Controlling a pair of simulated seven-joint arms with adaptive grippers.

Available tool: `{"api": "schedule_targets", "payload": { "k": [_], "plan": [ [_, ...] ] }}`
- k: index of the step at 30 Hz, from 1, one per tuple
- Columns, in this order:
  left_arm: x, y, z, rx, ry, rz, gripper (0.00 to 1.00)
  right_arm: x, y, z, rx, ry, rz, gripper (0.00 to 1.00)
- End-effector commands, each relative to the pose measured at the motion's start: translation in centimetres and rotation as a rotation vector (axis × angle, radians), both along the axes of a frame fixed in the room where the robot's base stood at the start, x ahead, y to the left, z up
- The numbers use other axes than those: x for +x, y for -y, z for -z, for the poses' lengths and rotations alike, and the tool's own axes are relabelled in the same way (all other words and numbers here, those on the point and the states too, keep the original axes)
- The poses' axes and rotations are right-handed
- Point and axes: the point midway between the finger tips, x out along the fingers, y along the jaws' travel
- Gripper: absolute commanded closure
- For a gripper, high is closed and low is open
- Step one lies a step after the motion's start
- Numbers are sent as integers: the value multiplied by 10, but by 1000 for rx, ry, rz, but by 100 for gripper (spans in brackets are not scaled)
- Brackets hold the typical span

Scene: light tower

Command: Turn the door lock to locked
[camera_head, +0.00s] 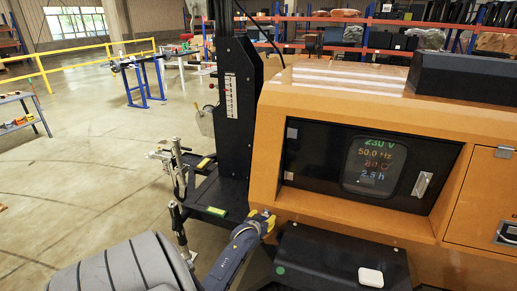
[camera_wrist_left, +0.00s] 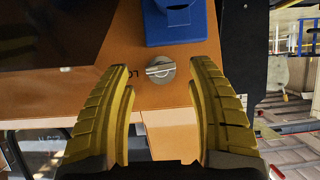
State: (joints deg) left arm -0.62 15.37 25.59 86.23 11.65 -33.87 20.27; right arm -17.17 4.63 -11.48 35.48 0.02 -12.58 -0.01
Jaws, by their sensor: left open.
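The door lock (camera_wrist_left: 160,69) is a small round silver knob with a bar-shaped grip on an orange panel of the light tower, seen in the left wrist view. Its bar lies roughly level in that picture. Part of a dark label with upside-down letters shows just left of it. My left gripper (camera_head: 262,221) is at the lower left corner of the orange cabinet (camera_head: 345,98) in the head view. In the wrist view its two yellow fingers are spread, one on each side of the knob, with a gap to both. The knob is hidden in the head view. My right gripper is not in view.
A blue bracket (camera_wrist_left: 178,22) stands out close beside the knob. A black box (camera_head: 340,258) with a white pad juts out below the cabinet's display window (camera_head: 372,165). The black mast (camera_head: 235,95) rises left of the cabinet. Open floor lies farther left.

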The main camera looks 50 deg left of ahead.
Motion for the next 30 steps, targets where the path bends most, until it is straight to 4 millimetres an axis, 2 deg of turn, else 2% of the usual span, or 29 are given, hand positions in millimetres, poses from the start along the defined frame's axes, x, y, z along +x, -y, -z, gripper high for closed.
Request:
{"api": "schedule_targets", "payload": {
  "k": [6, 15, 21, 30],
  "plan": [
    [-28, 17, -16, 2, 0, 1, 42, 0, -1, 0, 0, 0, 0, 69],
    [-59, 37, -35, 1, 1, 1, 42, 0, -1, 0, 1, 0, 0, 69],
    [-70, 44, -41, 1, 0, 0, 42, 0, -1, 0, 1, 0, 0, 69],
    [-73, 46, -44, 1, 0, 0, 42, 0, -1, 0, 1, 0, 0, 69]
  ]
}}
